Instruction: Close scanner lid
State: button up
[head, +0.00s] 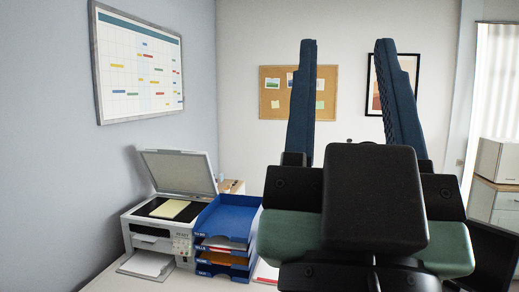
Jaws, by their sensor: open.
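The scanner (160,238) is a white printer-scanner on the desk at the lower left. Its lid (180,170) stands raised, tilted back at the rear. A pale yellow pad or paper (170,209) lies on the dark scanner bed. My gripper (343,45) is large in the foreground, right of the scanner, with its two blue fingers pointing up and spread apart. It is open with nothing between the fingers, and it is apart from the lid.
A blue stacked letter tray (228,218) with papers stands just right of the scanner. White paper (147,264) sticks out of the scanner's front. A wall calendar (138,67) hangs at left, a corkboard (270,100) behind. A cabinet (497,200) stands at far right.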

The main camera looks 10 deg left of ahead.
aim_at(170, 170)
jog(key=i+j+u, duration=0.2)
jog(key=i, duration=0.3)
jog(key=i+u, duration=0.15)
jog(key=i, duration=0.35)
jog(key=i+u, duration=0.2)
jog(key=i, duration=0.3)
jog(key=i+l+u, duration=0.2)
jog(key=i, duration=0.35)
jog(key=i+l+u, duration=0.2)
jog(key=i, duration=0.3)
jog(key=i+l+u, duration=0.15)
jog(key=i, duration=0.3)
